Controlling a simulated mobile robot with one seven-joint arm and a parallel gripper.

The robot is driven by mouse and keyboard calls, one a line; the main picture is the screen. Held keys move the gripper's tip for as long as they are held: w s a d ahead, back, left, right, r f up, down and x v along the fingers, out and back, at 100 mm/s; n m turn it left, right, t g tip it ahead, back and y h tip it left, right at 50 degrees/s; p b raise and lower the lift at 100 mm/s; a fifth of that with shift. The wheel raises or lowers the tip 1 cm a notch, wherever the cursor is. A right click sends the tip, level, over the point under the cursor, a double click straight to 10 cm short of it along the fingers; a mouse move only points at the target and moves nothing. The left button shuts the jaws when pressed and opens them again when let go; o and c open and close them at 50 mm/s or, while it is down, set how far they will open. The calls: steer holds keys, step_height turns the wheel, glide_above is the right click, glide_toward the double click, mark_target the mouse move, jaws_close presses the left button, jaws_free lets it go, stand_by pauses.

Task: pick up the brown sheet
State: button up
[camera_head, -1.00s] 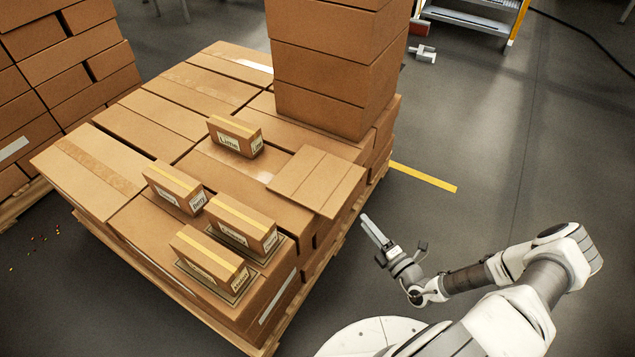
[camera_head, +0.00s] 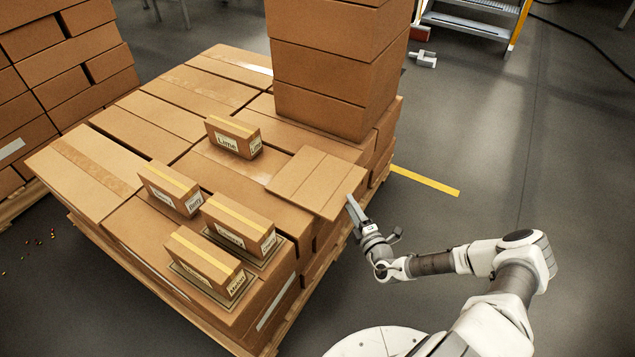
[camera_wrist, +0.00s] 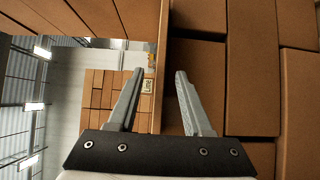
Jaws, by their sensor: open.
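The brown sheet (camera_head: 316,182) is a flat cardboard piece with crease lines. It lies on top of the boxes on the pallet, and its right part sticks out past the edge of the stack. My gripper (camera_head: 350,200) is just beside the sheet's right front corner in the head view; I cannot tell whether they touch. A thin brown edge running down between the fingertips there may be the sheet (camera_wrist: 161,50), seen nearly edge-on.
Small labelled boxes, such as the Lime box (camera_head: 233,137) and the Melon box (camera_head: 205,265), stand on the pallet load left of the sheet. A tall carton stack (camera_head: 335,70) rises behind it. Open floor (camera_head: 480,130) lies to the right.

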mark_target(344, 193)
steer(key=b+x, duration=0.2)
steer(key=x, duration=0.3)
steer(key=shift+w+a, duration=0.15)
steer(key=shift+w, duration=0.15)
jaws_close()
